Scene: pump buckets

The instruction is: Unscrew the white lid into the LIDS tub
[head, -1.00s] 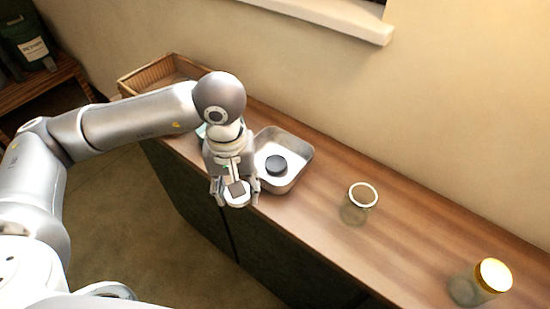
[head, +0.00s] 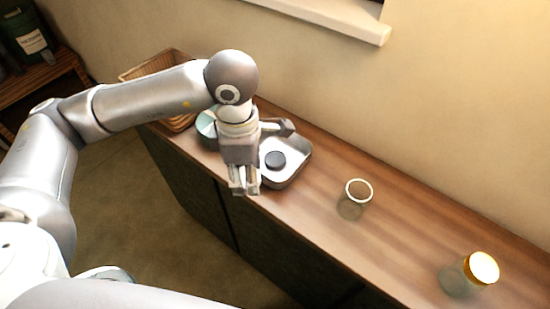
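My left gripper (head: 262,158) is at the near left side of a metal tub (head: 297,172). Its fingers are spread, one pointing down in front of the tub and one reaching right over its back edge. No lid shows between them. A dark round lid (head: 275,160) lies in the tub; the tub's left part is hidden by my gripper. No LIDS label is readable. A clear jar with a pale rim (head: 358,190) stands on the counter, its top seeming open. The white lid is not visible now. My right gripper is out of view.
A jar with a gold-yellow lid (head: 482,268) stands at the right on the wooden counter (head: 410,235). A wicker basket (head: 160,65) and a pale teal round item (head: 206,124) are behind my arm. The counter between tub and jars is clear.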

